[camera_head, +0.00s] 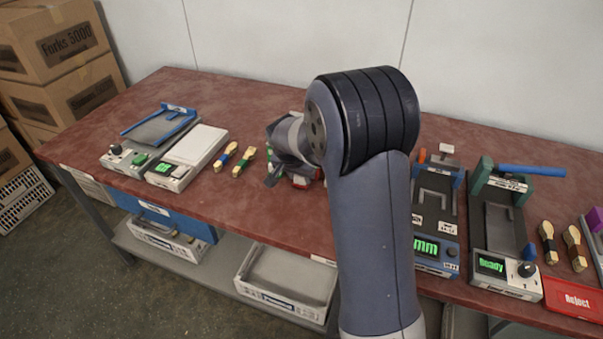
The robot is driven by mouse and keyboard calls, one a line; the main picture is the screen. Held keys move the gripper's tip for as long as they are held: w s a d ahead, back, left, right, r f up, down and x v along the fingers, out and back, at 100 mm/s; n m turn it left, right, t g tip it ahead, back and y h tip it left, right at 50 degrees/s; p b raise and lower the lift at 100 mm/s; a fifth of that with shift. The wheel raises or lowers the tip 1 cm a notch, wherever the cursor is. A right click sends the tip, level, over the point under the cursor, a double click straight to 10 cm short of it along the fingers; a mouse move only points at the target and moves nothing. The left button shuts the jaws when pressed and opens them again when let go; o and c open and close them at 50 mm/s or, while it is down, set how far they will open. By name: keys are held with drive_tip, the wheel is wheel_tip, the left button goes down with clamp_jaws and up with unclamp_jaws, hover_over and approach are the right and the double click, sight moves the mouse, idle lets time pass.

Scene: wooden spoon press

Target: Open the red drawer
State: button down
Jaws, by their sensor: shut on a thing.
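I see no red drawer; one may be hidden behind my arm. My gripper (272,178) is over the middle of the red-brown table (290,222), left of my raised arm. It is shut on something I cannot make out. A small red object (302,183) shows just right of the fingers, mostly covered by my wrist. I cannot tell whether the fingers touch it.
Devices with green displays stand at left (165,172) and right (490,265). A red Reject tray (574,299) is at the front right edge. White crates (285,303) sit below.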

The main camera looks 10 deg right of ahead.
drive_tip(key=s+a+b, duration=0.2)
drive_tip(key=s, duration=0.2)
drive_tip(key=s+a+b, duration=0.2)
drive_tip(key=s+a, duration=0.1)
drive_tip(key=s, duration=0.1)
drive_tip(key=s+a+b, duration=0.1)
drive_tip(key=s+a, duration=0.2)
drive_tip(key=s, duration=0.1)
drive_tip(key=shift+b, duration=0.4)
drive_tip(key=c, duration=1)
unclamp_jaws()
drive_tip(key=shift+o, duration=0.2)
drive_tip(key=p+v, duration=0.1)
drive_tip(key=v, duration=0.9)
drive_tip(key=shift+r, duration=0.35)
drive_tip(key=shift+s+a, duration=0.1)
drive_tip(key=shift+a, duration=0.05)
